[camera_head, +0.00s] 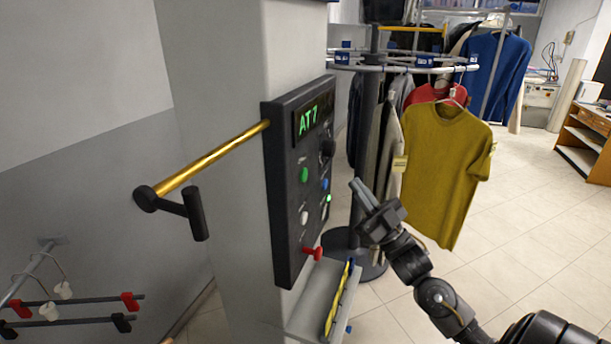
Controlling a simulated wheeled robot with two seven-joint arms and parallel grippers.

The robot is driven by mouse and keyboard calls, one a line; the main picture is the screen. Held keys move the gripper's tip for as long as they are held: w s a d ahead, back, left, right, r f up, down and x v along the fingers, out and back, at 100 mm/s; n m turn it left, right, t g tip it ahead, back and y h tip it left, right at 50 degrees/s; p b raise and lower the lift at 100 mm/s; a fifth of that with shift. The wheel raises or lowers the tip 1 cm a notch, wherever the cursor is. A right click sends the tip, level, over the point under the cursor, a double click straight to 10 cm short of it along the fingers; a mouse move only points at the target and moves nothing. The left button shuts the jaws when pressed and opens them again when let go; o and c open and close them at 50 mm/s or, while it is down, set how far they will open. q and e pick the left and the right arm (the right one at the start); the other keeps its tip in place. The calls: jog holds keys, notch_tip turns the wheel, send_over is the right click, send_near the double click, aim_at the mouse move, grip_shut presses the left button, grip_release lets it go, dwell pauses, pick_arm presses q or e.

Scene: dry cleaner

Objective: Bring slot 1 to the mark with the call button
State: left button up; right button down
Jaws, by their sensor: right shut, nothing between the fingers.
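A dark control panel (285,200) is fixed to a pillar, and its display (315,116) reads "AT 7" in green. It carries a green button (304,174), a white button (304,217), a red one (313,253), a blue one (325,184) and a black knob (327,148). I cannot tell which is the call button. Behind stands a round garment carousel (400,68) with blue slot tags (425,60), too small to read. A yellow bar (412,29) above it may be the mark. My right gripper (357,188) is shut and empty, right of the panel and apart from it. My left gripper is out of view.
A brass rod (212,158) with a black handle (195,212) juts left from the panel. A mustard shirt (440,165) hangs beyond my right gripper, and a blue one (497,75) behind. A grey shelf (313,305) lies below the panel. Tiled floor is clear at right.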

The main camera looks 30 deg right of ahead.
send_near(306, 168)
jog(key=shift+s+d+r+x, duration=0.1)
jog(key=shift+x, duration=0.75)
jog(key=shift+s+d+r+x, duration=0.1)
jog(key=shift+d+r+x, duration=0.05)
jog(key=shift+x, duration=0.65)
jog(key=shift+s+d+r+x, duration=0.1)
jog(key=shift+x, duration=0.75)
jog(key=shift+w+a, duration=0.1)
jog(key=shift+w, duration=0.05)
jog(key=shift+w+a, duration=0.2)
jog(key=shift+w, duration=0.05)
jog(key=shift+w+a, duration=0.2)
jog(key=shift+w, duration=0.1)
dwell(0.8)
jog(key=shift+s, duration=0.1)
dwell(0.3)
jog(key=shift+s+d, duration=0.45)
jog(key=shift+s, duration=0.15)
jog(key=shift+s+d, duration=0.75)
jog(key=shift+s, duration=0.25)
jog(key=shift+s+d, duration=0.7)
jog(key=shift+s, duration=0.35)
